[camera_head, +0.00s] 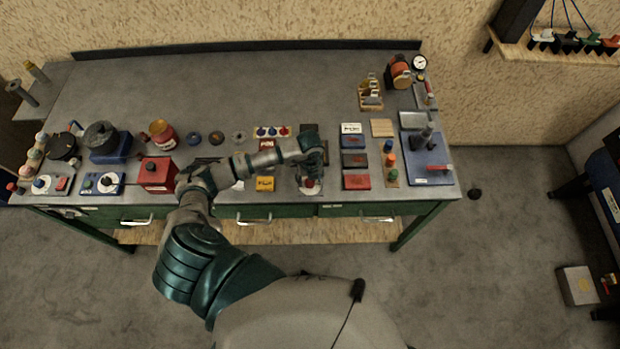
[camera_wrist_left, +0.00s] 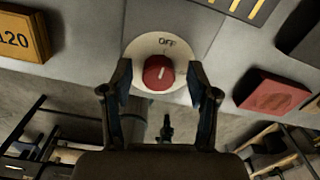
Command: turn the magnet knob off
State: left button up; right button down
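The magnet knob (camera_wrist_left: 158,72) is red with a white pointer line, on a round white dial plate (camera_wrist_left: 146,44) marked OFF. In the left wrist view the pointer line runs nearly up and down, tilted slightly. In the head view the knob (camera_head: 309,183) shows small near the bench's front edge, just below my left gripper (camera_head: 312,168). In the left wrist view my left gripper (camera_wrist_left: 160,88) is open, with one finger on each side of the knob. Whether the fingers touch the knob is hard to tell. My right gripper is not in view.
A yellow block marked 120 (camera_wrist_left: 22,36) lies left of the dial, and a red block (camera_wrist_left: 270,93) lies right of it. The bench (camera_head: 290,88) carries many items along its front. Its back middle is clear.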

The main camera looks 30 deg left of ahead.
pick_arm(q)
jog(key=shift+s, duration=0.1)
notch_tip(320, 180, up, 12)
dwell(0.5)
jog(key=shift+f, duration=0.15)
